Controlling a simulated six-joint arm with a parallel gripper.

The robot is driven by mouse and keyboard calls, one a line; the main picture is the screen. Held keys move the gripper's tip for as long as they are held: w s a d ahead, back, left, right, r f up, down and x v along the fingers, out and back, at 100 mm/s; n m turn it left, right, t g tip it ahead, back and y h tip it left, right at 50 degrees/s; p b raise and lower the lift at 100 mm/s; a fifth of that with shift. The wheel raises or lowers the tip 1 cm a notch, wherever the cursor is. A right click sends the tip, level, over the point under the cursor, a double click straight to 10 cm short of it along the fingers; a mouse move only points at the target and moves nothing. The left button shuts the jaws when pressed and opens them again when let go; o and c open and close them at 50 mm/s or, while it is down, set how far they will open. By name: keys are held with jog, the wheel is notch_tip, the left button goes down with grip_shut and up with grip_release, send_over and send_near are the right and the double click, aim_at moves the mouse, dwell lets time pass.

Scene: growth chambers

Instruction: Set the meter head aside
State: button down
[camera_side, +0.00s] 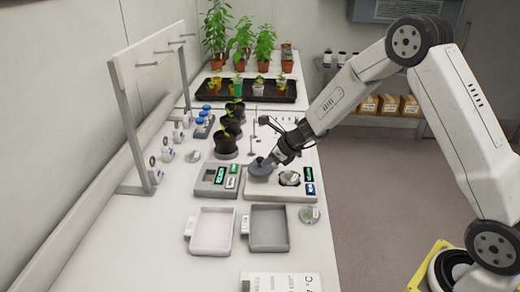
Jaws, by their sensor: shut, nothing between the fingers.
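A white meter base (275,194) with a small green display lies on the bench at its right edge. A dark grey round piece (260,168), which looks like the meter head, is at the left end of this base. My gripper (272,160) is shut at the right side of the round piece; at this size I cannot tell whether they touch. A small round dish or cup (289,178) sits on the right part of the base.
A grey box with a display (216,180) stands to the left. A white tray (193,232) and a grey tray (269,247) lie in front. Black pots (227,145) stand behind, and a metal frame with pegs (126,120) rises at left.

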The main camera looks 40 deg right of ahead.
jog(key=shift+s+r, duration=0.1)
jog(key=shift+s, duration=0.7)
jog(key=shift+s+r, duration=0.15)
jog(key=shift+s, duration=0.8)
jog(key=s+r, duration=0.6)
jog(key=r, duration=0.1)
jog(key=shift+s+r, duration=0.15)
jog(key=shift+r, duration=0.1)
jog(key=shift+a, duration=0.1)
jog(key=s+a+f+n+g+h, duration=0.1)
jog(key=s+n+g, duration=0.1)
jog(key=s+n, duration=0.6)
jog(key=s+a+f+n+g+h, duration=0.1)
jog(key=s+n, duration=0.7)
jog(key=n, duration=1.5)
jog(key=shift+s+f+g+h, duration=0.2)
jog(key=shift+f+g+h, duration=0.4)
jog(key=shift+g+h, duration=0.15)
